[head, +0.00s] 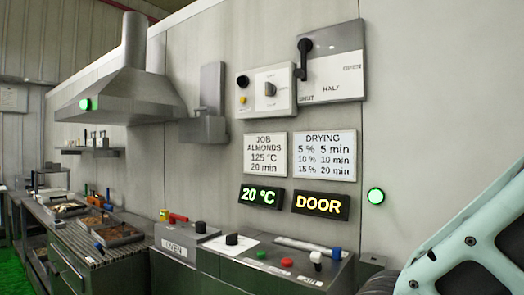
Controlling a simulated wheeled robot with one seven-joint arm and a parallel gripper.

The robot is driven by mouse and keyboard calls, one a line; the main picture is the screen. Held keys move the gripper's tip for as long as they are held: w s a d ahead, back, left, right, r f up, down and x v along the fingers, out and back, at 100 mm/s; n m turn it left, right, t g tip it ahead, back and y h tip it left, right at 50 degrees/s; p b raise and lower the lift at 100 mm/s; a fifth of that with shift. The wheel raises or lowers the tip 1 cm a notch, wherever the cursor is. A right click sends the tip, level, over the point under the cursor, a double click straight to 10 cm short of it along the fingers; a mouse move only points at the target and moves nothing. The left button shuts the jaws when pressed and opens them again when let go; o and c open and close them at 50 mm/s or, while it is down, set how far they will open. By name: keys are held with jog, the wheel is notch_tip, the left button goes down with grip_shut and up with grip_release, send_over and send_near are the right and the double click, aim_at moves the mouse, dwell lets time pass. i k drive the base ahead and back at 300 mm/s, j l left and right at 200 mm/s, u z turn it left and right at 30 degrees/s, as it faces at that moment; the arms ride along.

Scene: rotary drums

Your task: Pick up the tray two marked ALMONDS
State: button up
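Several trays with dark rims lie on the slatted counter at the left in the head view. The nearest tray (119,242) holds brown contents. A tray behind it (97,226) also holds brown contents, and a further tray (68,214) holds paler contents. Their markings are too small to read, so I cannot tell which is tray two marked ALMONDS. My gripper is not in view. Only a pale green part of my arm shows at the lower right, far from the trays.
A wall sign (266,154) reads JOB ALMONDS 125 °C 20 min. A metal hood (130,98) hangs above the counter (55,228). An OVEN panel (181,244) and control console (270,262) stand in front. Green floor shows at far left.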

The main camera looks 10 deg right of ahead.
aim_at(110, 235)
jog(key=i+j, duration=0.2)
jog(key=j, duration=0.4)
jog(key=i+j, duration=0.15)
jog(key=j, duration=0.45)
jog(key=i+j, duration=0.2)
jog(key=j, duration=0.4)
jog(key=i+j, duration=0.15)
jog(key=j, duration=0.5)
jog(key=i+j, duration=0.2)
jog(key=j, duration=0.4)
jog(key=i+j, duration=0.15)
jog(key=j, duration=0.45)
jog(key=i+j, duration=0.2)
jog(key=j, duration=0.4)
jog(key=i+j, duration=0.15)
jog(key=j, duration=0.45)
